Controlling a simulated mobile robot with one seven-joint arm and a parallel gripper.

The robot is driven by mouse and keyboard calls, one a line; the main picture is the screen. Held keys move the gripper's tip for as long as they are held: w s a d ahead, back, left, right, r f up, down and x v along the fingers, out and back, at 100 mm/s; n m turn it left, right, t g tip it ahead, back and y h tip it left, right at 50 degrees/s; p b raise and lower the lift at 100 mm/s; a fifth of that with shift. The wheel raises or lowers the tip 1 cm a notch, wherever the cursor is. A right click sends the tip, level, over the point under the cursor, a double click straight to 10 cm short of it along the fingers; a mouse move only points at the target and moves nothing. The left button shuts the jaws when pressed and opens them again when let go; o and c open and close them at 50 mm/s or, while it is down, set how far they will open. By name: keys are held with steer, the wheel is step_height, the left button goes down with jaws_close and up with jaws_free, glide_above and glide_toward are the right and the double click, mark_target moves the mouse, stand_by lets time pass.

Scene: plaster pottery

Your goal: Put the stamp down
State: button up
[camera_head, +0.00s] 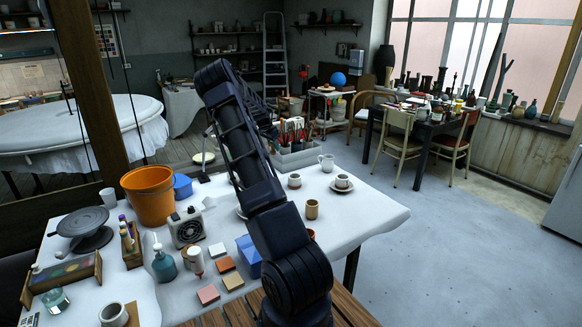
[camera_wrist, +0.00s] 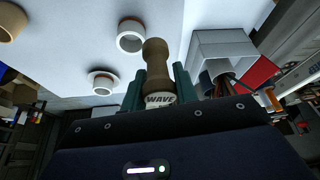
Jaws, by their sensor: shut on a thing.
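In the wrist view, my gripper (camera_wrist: 159,76) is shut on the stamp (camera_wrist: 156,52), with one teal finger on each side of it. The stamp has a rounded brown wooden handle and a pale end marked "WAVE". The handle points away from my palm. The white-covered table (camera_wrist: 65,50) shows behind it; I cannot tell how far the stamp is from the table. In the head view, my arm hides the gripper and the stamp.
The white-covered table (camera_head: 372,208) holds a tool crate (camera_head: 297,155), a mug (camera_head: 326,162), a cup on a saucer (camera_head: 342,182), and a tan cup (camera_head: 312,209). An orange bucket (camera_head: 150,195) and coloured tiles (camera_head: 231,280) stand left. The table's right part is clear.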

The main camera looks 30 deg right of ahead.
steer(key=s+d+m+g, duration=0.1)
steer(key=s+d+m, duration=0.1)
steer(key=s+d, duration=0.65)
steer(key=s+d+m+g, duration=0.15)
steer(key=s+d, duration=0.25)
steer(key=s, duration=1)
steer(key=s+d+m, duration=0.3)
steer(key=s+d, duration=0.3)
steer(key=s, duration=0.5)
steer(key=f, duration=1.9)
steer(key=shift+w+a+f, duration=0.15)
steer(key=shift+w+f, duration=0.05)
steer(key=shift+f, duration=0.05)
steer(key=o, duration=0.9)
steer(key=shift+f, duration=0.1)
steer(key=shift+o, duration=0.2)
